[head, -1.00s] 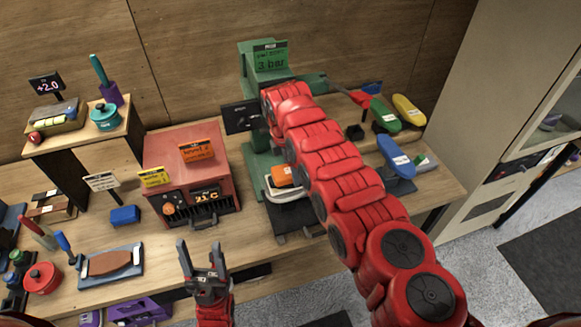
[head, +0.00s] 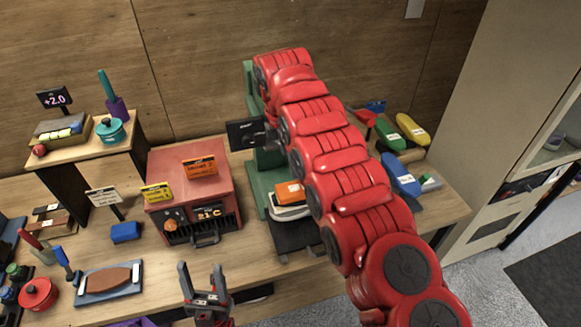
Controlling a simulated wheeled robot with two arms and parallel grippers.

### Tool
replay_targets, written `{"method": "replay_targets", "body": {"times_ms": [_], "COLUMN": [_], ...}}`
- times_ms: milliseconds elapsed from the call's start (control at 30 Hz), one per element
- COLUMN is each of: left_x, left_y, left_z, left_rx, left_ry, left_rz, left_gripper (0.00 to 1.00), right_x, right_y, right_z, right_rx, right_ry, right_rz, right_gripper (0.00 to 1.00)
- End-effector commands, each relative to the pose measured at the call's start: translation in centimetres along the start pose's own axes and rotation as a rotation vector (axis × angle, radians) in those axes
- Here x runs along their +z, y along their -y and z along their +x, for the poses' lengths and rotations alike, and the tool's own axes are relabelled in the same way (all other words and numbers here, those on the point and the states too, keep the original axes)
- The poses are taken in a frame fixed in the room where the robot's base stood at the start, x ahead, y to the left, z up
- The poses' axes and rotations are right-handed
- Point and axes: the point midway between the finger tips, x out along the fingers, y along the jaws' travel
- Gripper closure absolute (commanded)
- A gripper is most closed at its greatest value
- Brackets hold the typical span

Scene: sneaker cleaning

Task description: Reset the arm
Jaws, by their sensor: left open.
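My left gripper (head: 201,274) stands upright at the bottom of the head view, in front of the table's front edge. Its two dark fingers are apart with nothing between them. My right arm (head: 335,165) comes in from the lower right and reaches up over the green press (head: 262,182), covering much of it. My right gripper does not show; the arm hides its own far end.
A red oven (head: 190,178) stands mid-table. A blue tray (head: 108,282) with a brown piece, a red pot (head: 38,294) and a blue block (head: 125,232) lie left. Green (head: 388,134), yellow (head: 413,131) and blue (head: 401,175) pieces lie right. A tall cabinet (head: 475,130) bounds the right.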

Motion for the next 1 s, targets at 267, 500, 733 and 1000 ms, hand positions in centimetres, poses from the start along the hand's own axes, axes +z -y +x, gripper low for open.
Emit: {"method": "replay_targets", "body": {"times_ms": [267,500,733,1000], "left_x": [-0.1,-0.1,-0.3,-1.2], "left_y": [0.0,0.0,0.1,0.3], "left_z": [0.4,0.4,2.1,7.0], "left_rx": [0.000,0.000,0.000,0.000], "left_ry": [0.001,0.001,0.000,0.000], "left_rz": [0.000,0.000,0.000,0.000], "left_gripper": [0.39,0.39,0.39,0.39], "right_x": [0.0,0.0,0.2,0.8], "right_y": [0.1,0.0,0.0,0.0], "right_z": [-0.8,-0.8,-2.5,-7.4], "right_rx": [-0.001,0.000,0.000,0.000], "right_ry": [0.000,0.000,0.000,0.000], "right_rz": [-0.001,-0.001,0.000,0.000], "right_gripper": [0.00,0.00,0.00,0.00]}}
